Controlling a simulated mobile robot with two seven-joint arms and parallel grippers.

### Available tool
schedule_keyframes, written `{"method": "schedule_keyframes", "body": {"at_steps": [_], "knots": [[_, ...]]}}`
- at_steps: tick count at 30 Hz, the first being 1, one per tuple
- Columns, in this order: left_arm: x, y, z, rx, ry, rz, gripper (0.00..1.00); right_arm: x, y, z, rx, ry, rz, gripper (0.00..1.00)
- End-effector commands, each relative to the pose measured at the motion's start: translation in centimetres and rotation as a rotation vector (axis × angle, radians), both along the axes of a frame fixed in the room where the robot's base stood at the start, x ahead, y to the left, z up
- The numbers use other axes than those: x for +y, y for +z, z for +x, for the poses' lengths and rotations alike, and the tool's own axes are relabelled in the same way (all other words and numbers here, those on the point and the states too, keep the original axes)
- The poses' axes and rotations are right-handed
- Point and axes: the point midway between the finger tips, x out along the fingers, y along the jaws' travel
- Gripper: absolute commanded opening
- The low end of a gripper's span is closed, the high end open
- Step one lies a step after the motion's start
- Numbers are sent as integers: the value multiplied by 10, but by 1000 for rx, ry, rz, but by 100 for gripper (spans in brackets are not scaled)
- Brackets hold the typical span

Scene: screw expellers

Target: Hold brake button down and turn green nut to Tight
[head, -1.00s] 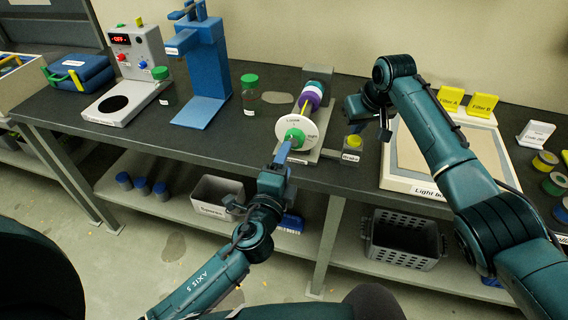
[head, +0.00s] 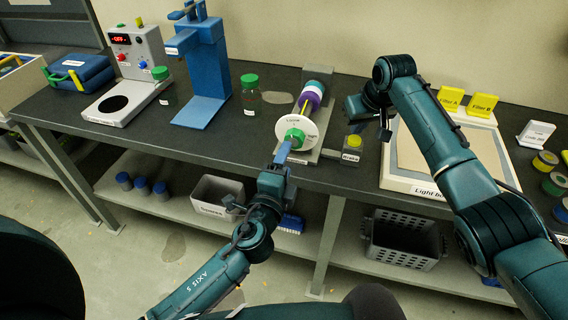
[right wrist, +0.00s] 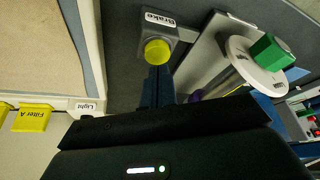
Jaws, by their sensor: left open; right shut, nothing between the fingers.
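The green nut (head: 295,136) sits in front of a white disc (head: 312,132) lettered Loose and Tight, on the end of the screw expeller. The nut also shows in the right wrist view (right wrist: 271,51). My left gripper (head: 283,154) is open right at the nut's near side; I cannot tell whether its fingers touch it. The yellow brake button (head: 354,141) tops a grey block labelled Brake. My right gripper (head: 367,112) is shut and empty above it. In the right wrist view its fingers (right wrist: 157,84) overlap the edge of the button (right wrist: 157,51); contact is unclear.
A light box (head: 420,160) and yellow filter cards (head: 483,104) stand to the right. A green-lidded jar (head: 250,97), a blue press (head: 205,75) and a heating device (head: 130,85) stand left. A grey crate (head: 402,240) and a bin (head: 215,196) are on the lower shelf.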

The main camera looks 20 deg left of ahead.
Motion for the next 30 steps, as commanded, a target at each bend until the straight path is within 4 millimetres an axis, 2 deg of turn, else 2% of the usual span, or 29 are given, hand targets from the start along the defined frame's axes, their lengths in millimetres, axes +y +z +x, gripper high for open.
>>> {"method": "schedule_keyframes", "body": {"at_steps": [30], "knots": [[0,0,0,0,0,0,62,0,-17,0,1,0,0,0]]}}
